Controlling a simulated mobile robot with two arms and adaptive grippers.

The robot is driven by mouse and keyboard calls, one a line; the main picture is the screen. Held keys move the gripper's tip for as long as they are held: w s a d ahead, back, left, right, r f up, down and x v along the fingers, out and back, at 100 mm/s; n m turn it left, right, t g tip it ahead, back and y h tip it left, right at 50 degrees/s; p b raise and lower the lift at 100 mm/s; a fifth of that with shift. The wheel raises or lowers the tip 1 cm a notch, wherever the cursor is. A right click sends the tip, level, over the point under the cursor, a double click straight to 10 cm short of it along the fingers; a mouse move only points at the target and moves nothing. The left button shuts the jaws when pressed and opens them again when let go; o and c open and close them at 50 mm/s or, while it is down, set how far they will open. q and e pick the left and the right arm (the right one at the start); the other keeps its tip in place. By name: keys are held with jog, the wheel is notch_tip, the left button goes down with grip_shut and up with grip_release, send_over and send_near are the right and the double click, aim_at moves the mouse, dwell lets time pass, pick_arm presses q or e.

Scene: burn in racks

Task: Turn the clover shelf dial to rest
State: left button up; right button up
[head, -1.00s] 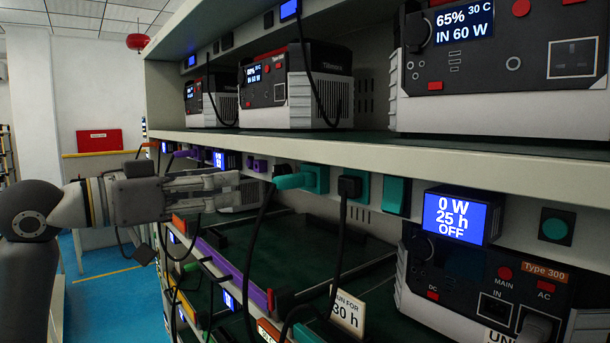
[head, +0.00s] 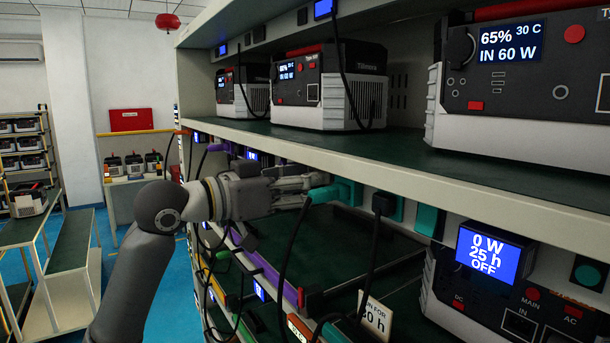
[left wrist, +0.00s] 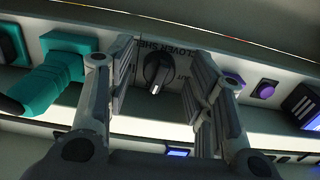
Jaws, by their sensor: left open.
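The clover shelf dial (left wrist: 158,72) is a round black knob with a pale pointer mark, on a grey panel lettered "CLOVER SHE…" in the left wrist view. The pointer points roughly to the bottom of that picture. My left gripper (left wrist: 162,80) is open, with one finger on each side of the dial; whether they touch it I cannot tell. In the head view my left gripper (head: 312,186) is at the front edge of the shelf, and the dial is hidden there. My right gripper is not in view.
A teal plug (left wrist: 55,75) with a dark cable is close left of the gripper in the wrist view. A purple button (left wrist: 265,89) is on the right. In the head view, black cables hang near the gripper, and a display (head: 487,253) reads "0 W 25 h OFF".

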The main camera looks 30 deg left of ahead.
pick_arm(q)
jog(key=shift+d, duration=0.1)
jog(key=shift+c, duration=0.9)
jog(key=c, duration=0.9)
jog(key=shift+o, duration=0.2)
jog(key=shift+n, duration=0.9)
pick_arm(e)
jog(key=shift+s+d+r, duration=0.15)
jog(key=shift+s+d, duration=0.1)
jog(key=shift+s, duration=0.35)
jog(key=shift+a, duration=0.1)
pick_arm(q)
jog(key=o, duration=1)
jog(key=shift+o, duration=0.2)
